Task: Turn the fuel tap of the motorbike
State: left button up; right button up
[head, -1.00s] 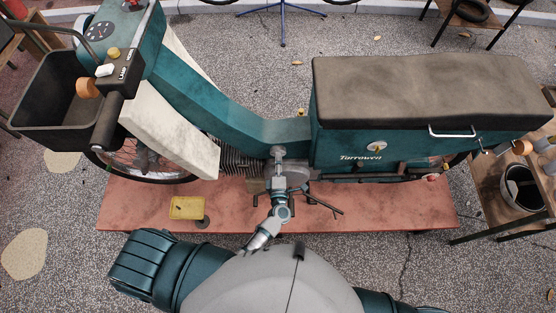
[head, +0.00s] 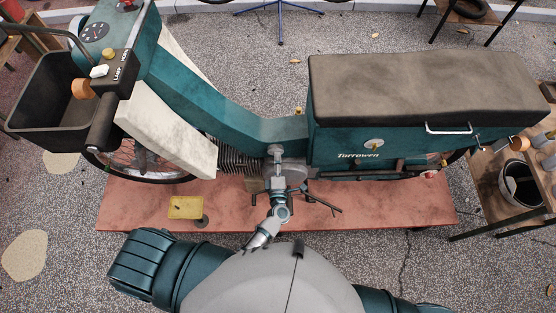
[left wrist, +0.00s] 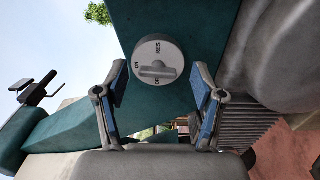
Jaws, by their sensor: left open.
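The fuel tap (left wrist: 159,60) shows in the left wrist view as a round pale dial on a teal panel. It is marked RES, ON and what looks like OFF, and its raised lever lies nearly level across the lower half. My left gripper (left wrist: 160,87) is open, with one finger low on each side of the dial and nothing between them. In the head view my left gripper (head: 277,165) is at the side of the teal motorbike (head: 205,95), by the engine. My right gripper is out of view.
The motorbike stands over a red platform (head: 360,215). A yellow box (head: 186,207) lies on the platform's front left. Engine fins (left wrist: 248,125) are close to the right finger. A side table with a bucket (head: 522,188) stands at the right.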

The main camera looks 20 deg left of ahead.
pick_arm(q)
jog(key=v, duration=1.1)
jog(key=shift+s+d, duration=0.2)
jog(key=shift+s, duration=0.1)
